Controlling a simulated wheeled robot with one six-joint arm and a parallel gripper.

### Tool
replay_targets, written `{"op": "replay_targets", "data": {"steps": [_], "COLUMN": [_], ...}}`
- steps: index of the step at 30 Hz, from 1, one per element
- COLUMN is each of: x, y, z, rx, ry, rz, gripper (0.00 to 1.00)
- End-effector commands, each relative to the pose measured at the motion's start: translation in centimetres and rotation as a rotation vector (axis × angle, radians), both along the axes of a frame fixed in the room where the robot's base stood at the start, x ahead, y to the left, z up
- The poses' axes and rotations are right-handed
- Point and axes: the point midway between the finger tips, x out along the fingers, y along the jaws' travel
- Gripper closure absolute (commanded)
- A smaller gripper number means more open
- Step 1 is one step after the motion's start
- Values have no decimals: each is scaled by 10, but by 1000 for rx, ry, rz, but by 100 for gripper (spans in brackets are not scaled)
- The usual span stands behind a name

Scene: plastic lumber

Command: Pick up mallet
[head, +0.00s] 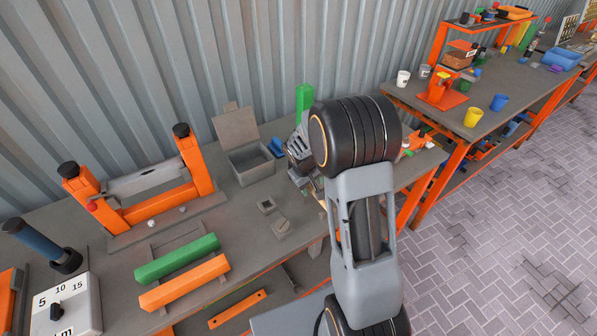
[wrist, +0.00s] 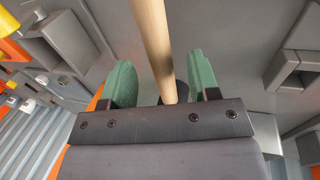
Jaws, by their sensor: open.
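The mallet shows in the wrist view as a pale round wooden handle (wrist: 152,30). It runs from the top edge down between the two green finger pads. Its head cannot be made out. My gripper (wrist: 161,68) is open, with one pad on each side of the handle and a visible gap on both sides. In the head view my arm hides most of the gripper and the mallet.
The grey workbench (head: 105,270) carries a lidded grey box (head: 250,165), an orange roller frame (head: 165,205), a green bar (head: 178,257) and an orange bar (head: 185,281). A green block (head: 304,100) stands near the corrugated wall. A second bench stands at right.

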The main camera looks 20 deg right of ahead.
Motion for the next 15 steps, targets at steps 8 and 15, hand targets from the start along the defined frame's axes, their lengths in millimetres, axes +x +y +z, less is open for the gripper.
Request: {"op": "replay_targets", "data": {"steps": [8, 15], "x": [2, 3], "y": [-7, -7], "z": [-28, -30], "rx": [0, 0], "ry": [1, -1], "rz": [0, -1], "gripper": [44, 44]}}
